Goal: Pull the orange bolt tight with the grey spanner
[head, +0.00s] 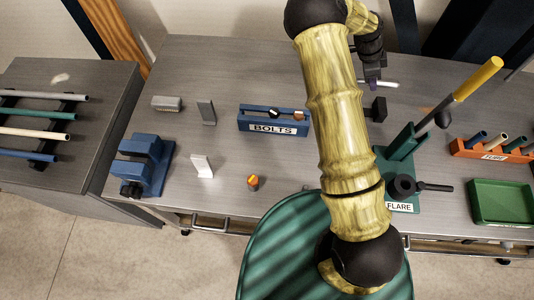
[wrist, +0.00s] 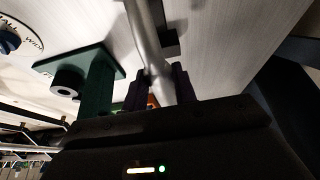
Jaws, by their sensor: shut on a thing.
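The orange bolt (head: 253,180) stands at the front middle of the grey bench, its orange head on a darker base. My gripper (head: 373,84) is at the back right of the bench, far from the bolt. In the wrist view its dark fingers (wrist: 160,88) are shut on a long grey metal bar, which looks like the grey spanner (wrist: 148,40). Part of the spanner (head: 389,84) also shows beside the gripper in the head view. Its jaw end is not clearly visible.
A blue BOLTS tray (head: 273,128) stands at the bench's middle. A blue vice (head: 142,165) is at left. A green flaring tool (head: 400,150) with a yellow-handled lever, an orange tube rack (head: 488,149) and a green tray (head: 503,203) are at right. A dark block (head: 377,108) is near my gripper.

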